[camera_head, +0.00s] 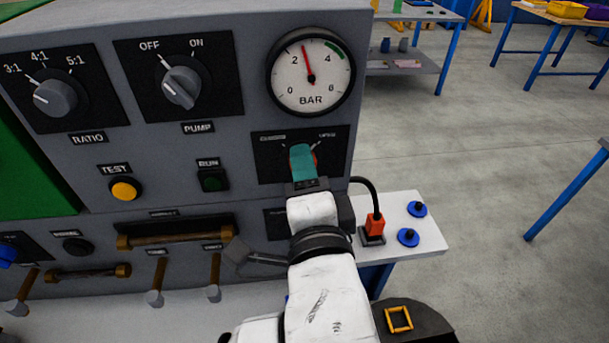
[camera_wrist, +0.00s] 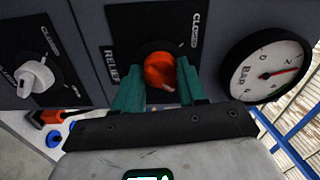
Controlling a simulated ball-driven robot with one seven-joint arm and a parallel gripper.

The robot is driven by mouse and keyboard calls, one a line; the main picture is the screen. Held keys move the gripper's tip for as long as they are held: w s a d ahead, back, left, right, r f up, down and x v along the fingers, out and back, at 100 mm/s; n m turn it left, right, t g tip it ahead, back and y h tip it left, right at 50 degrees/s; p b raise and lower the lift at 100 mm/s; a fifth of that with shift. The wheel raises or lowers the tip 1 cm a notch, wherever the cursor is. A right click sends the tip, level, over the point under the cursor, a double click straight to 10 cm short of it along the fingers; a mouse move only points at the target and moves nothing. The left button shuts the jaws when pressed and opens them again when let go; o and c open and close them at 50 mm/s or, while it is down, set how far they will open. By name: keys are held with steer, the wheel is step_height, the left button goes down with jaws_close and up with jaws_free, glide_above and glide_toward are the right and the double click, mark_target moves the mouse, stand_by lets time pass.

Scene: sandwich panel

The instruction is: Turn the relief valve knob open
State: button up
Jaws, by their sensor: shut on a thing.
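The relief valve knob (camera_wrist: 158,68) is orange-red and sits on a black plate marked RELIEF and CLOSED in the wrist view. My gripper (camera_wrist: 160,83) has its two teal fingers shut on either side of it. A pale mark shows on the knob's lower edge between the fingers. In the head view my gripper (camera_head: 302,160) hides most of the knob, and only a sliver of orange shows. The valve plate (camera_head: 270,146) there has CLOSED at left and OPEN at right. The round BAR gauge (camera_head: 311,85) above has its red needle a little above 2.
A grey pump knob (camera_head: 181,87) and ratio knob (camera_head: 56,98) are at upper left. Brass handles (camera_head: 175,236) stick out below. An orange plug (camera_head: 374,226) with a black cable stands on a white shelf (camera_head: 436,247) at right, beside blue knobs (camera_head: 408,237).

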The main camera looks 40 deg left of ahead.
steer(key=shift+f+m, duration=0.1)
steer(key=shift+m, duration=0.8)
steer(key=o, duration=1)
steer(key=shift+o, duration=0.2)
steer(key=b+v, duration=0.1)
steer(key=v, duration=1)
steer(key=shift+b, duration=0.35)
